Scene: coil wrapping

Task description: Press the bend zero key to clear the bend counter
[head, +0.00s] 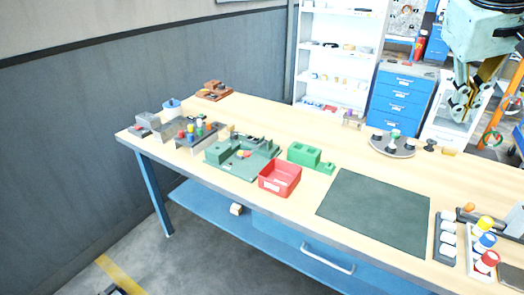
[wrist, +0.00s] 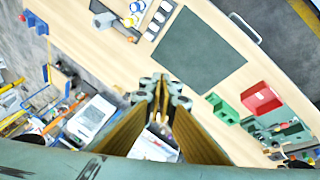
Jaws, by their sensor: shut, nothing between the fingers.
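No key can be read as the bend zero key, because labels are too small at this distance. A dark strip with several pale key-like tops (head: 446,238) lies at the right end of the bench; it also shows at the top of the wrist view (wrist: 159,20). A grey block with several coloured knobs (head: 198,133) stands at the left end, and I cannot tell whether it carries keys. My gripper (head: 463,108) is shut and empty, raised at the upper right, apart from both. In the wrist view its fingertips (wrist: 161,88) meet, pointing over the bench edge.
A dark green mat (head: 375,210) lies on the wooden bench. A red bin (head: 280,179), a green block (head: 304,154) and a green fixture (head: 240,158) are left of it. A white rack with coloured-cap bottles (head: 484,247) stands at right. A round tray (head: 393,146) is behind the mat.

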